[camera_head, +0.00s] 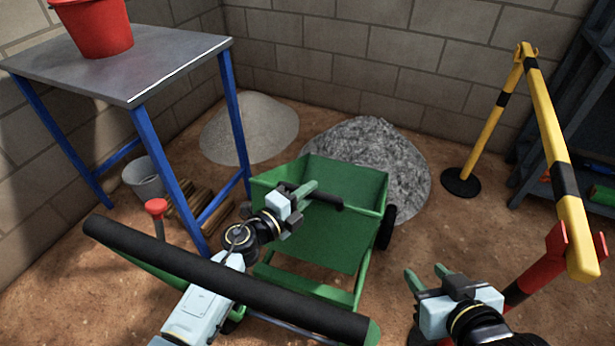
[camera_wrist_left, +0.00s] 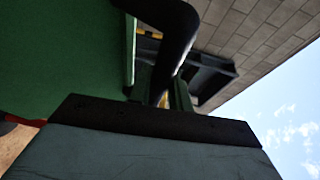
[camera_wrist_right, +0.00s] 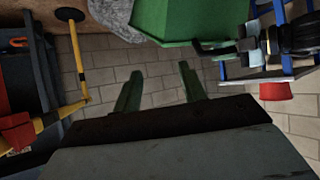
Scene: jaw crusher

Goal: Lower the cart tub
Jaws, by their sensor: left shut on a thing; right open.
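The green cart tub (camera_head: 345,240) stands ahead of me at the middle, its open top facing up; I cannot tell its exact tilt. It also shows in the left wrist view (camera_wrist_left: 55,60) and the right wrist view (camera_wrist_right: 185,18). A black handle (camera_head: 328,201) sits at the tub's near rim. My left gripper (camera_head: 306,192) is shut on this handle; in the left wrist view the dark curved bar (camera_wrist_left: 172,25) runs between the fingers. My right gripper (camera_head: 427,274) is open and empty, right of the cart and apart from it.
A red-knobbed lever (camera_head: 156,209) stands left. A blue-legged table (camera_head: 130,65) with a red bucket (camera_head: 97,25) is at left. A yellow-black barrier (camera_head: 560,150) stands right. Gravel (camera_head: 400,160) lies behind the tub.

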